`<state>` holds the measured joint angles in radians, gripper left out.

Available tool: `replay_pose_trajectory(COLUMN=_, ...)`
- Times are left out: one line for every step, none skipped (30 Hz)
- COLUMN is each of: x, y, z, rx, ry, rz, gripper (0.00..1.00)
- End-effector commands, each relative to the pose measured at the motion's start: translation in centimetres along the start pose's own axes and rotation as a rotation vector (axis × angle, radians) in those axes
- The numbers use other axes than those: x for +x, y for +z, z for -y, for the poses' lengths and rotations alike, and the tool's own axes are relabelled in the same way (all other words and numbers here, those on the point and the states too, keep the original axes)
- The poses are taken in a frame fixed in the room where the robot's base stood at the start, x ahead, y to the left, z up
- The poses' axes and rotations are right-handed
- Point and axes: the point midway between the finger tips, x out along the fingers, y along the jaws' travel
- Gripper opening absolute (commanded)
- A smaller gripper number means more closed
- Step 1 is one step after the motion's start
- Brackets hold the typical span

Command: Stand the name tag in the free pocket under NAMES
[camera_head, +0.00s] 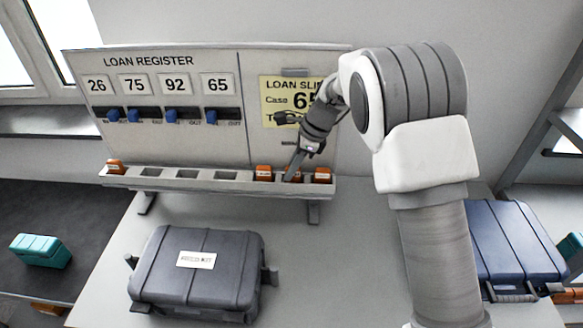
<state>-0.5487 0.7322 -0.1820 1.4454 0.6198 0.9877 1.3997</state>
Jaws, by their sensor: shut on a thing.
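My gripper (293,175) is at the right part of the pocket rail (205,185), fingers pointing down, shut on an orange name tag (297,179). The held tag is at the rail between two other orange tags, one on its left (263,173) and one on its right (322,175). The fingers partly cover it, so I cannot tell how deep it sits or whether it touches the pocket floor. A small dark label (288,143) above the rail is too small to read; I cannot make out the word NAMES.
Another orange tag (115,166) stands at the rail's left end, with several empty pockets beside it. The loan register board (185,140) rises behind, with a yellow loan slip (278,95) partly behind my arm. A grey case (200,280) lies in front; a blue case (515,240) lies right.

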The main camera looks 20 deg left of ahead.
Motion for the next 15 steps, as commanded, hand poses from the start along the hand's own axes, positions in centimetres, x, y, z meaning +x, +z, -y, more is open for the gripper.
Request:
replay_pose_trajectory(x=0.20, y=-0.10, z=-0.01, rx=0.000, ry=0.001, rz=0.000, gripper=0.00)
replay_pose_trajectory(x=0.29, y=-0.14, z=-0.01, rx=0.001, ry=0.001, rz=0.000, gripper=0.00)
replay_pose_trajectory(x=0.33, y=-0.15, z=-0.01, rx=0.000, ry=0.001, rz=0.000, gripper=0.21)
replay_pose_trajectory(x=0.29, y=-0.13, z=-0.01, rx=0.000, ry=0.000, rz=0.000, gripper=0.26)
replay_pose_trajectory(x=0.28, y=-0.13, z=-0.01, rx=0.000, ry=0.000, rz=0.000, gripper=0.32)
replay_pose_trajectory(x=0.28, y=-0.14, z=-0.01, rx=0.000, ry=0.000, rz=0.000, gripper=0.39)
replay_pose_trajectory(x=0.29, y=-0.13, z=-0.01, rx=0.000, ry=0.001, rz=0.000, gripper=0.44)
replay_pose_trajectory(x=0.28, y=-0.13, z=-0.02, rx=0.000, ry=0.001, rz=0.000, gripper=0.49)
replay_pose_trajectory(x=0.28, y=-0.14, z=-0.02, rx=0.000, ry=0.001, rz=0.000, gripper=0.49)
replay_pose_trajectory(x=0.28, y=-0.14, z=-0.02, rx=0.000, ry=0.001, rz=0.000, gripper=0.49)
replay_pose_trajectory(x=0.28, y=-0.13, z=-0.02, rx=0.000, ry=0.001, rz=0.000, gripper=0.49)
replay_pose_trajectory(x=0.28, y=-0.13, z=-0.02, rx=0.000, ry=0.001, rz=0.000, gripper=0.49)
replay_pose_trajectory(x=0.28, y=-0.13, z=-0.02, rx=0.000, ry=0.001, rz=0.000, gripper=0.49)
replay_pose_trajectory(x=0.28, y=-0.13, z=-0.02, rx=0.000, ry=0.001, rz=0.000, gripper=0.49)
replay_pose_trajectory(x=0.27, y=-0.13, z=-0.02, rx=0.000, ry=0.001, rz=0.000, gripper=0.49)
